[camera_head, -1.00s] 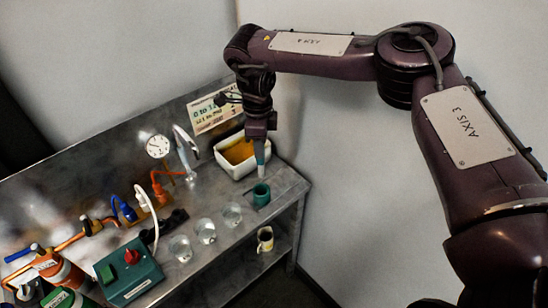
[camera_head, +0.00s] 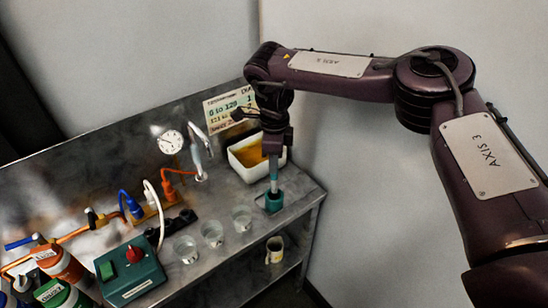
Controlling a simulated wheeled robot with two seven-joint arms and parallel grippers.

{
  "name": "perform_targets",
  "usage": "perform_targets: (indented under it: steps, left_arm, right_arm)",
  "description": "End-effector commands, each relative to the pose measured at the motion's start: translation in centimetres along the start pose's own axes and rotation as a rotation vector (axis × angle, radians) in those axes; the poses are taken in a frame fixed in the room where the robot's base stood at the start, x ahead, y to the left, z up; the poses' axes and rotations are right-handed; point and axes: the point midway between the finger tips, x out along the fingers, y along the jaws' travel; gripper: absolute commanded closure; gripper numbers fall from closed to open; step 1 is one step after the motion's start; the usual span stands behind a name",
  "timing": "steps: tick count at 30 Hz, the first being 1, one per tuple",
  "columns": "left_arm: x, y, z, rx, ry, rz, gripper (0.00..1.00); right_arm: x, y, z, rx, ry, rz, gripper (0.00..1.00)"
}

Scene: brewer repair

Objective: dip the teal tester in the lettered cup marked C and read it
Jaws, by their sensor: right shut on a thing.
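My right gripper (camera_head: 275,146) is shut on the slim teal tester (camera_head: 274,172), which hangs upright below it. The tester's lower end meets the mouth of a small teal holder (camera_head: 274,203) at the bench's right end. I cannot tell how deep it sits. Three clear cups stand in a slanting row left of the holder: a near one (camera_head: 186,249), a middle one (camera_head: 212,233) and a far one (camera_head: 242,218). Their letters are too small to read, so I cannot tell which is C. My left gripper is not in view.
A white tub (camera_head: 239,161) with orange contents stands behind the tester, near a printed card (camera_head: 229,108). A green box with a red knob (camera_head: 132,273), a gauge (camera_head: 171,142) and bottles (camera_head: 61,263) fill the left. A mug (camera_head: 275,249) sits on the lower shelf.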

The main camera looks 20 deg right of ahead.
Motion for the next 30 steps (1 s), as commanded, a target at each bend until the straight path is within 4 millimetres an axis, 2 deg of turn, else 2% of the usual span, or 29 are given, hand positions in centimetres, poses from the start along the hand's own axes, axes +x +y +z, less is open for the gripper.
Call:
perform_targets:
  steps: [15,30]
  left_arm:
    - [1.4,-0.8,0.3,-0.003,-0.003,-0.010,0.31]
    - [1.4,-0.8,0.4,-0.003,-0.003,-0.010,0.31]
  right_arm:
    - [4.0,0.0,0.0,0.000,0.000,0.000,1.00]
    - [4.3,0.0,0.0,0.000,0.000,-0.001,1.00]
